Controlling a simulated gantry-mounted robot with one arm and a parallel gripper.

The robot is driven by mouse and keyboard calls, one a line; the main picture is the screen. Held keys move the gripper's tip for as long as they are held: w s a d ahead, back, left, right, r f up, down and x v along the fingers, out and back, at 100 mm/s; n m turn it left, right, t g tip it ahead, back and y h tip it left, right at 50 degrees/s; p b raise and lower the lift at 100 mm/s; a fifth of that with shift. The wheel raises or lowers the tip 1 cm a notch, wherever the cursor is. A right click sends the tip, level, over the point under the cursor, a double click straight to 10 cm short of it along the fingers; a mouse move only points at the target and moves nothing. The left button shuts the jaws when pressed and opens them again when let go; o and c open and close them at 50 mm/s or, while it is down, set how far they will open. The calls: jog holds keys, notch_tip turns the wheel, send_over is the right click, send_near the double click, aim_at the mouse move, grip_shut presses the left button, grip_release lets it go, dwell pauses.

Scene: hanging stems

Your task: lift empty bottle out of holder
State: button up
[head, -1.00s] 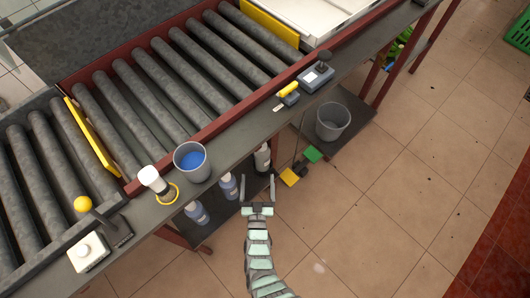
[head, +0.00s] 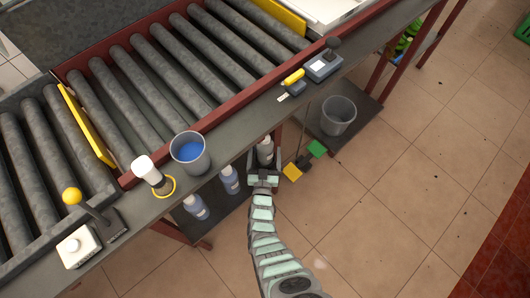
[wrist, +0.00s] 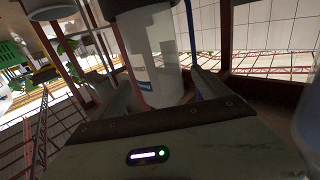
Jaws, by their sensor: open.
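A pale, clear-looking bottle (head: 265,148) stands upright below the edge of the grey ledge. In the wrist view the bottle (wrist: 158,55) is close up, with a blue-and-white label on its left side. My gripper (head: 263,165) is open at the bottle. In the wrist view one finger of my gripper (wrist: 160,92) lies on each side of the bottle, and the jaws are not closed on it. I cannot make out the holder clearly, and the bottle's base is hidden behind my gripper.
Two bluish bottles (head: 229,180) (head: 196,207) stand on the lower shelf to the left. A bucket with blue contents (head: 190,152) and a white-headed brush (head: 146,172) are on the ledge above.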

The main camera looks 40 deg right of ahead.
jog(key=shift+w+d, duration=0.35)
jog(key=shift+d, duration=0.1)
jog(key=shift+a, duration=0.1)
jog(key=shift+c, duration=0.4)
jog(key=c, duration=1.4)
jog(key=shift+r, duration=0.1)
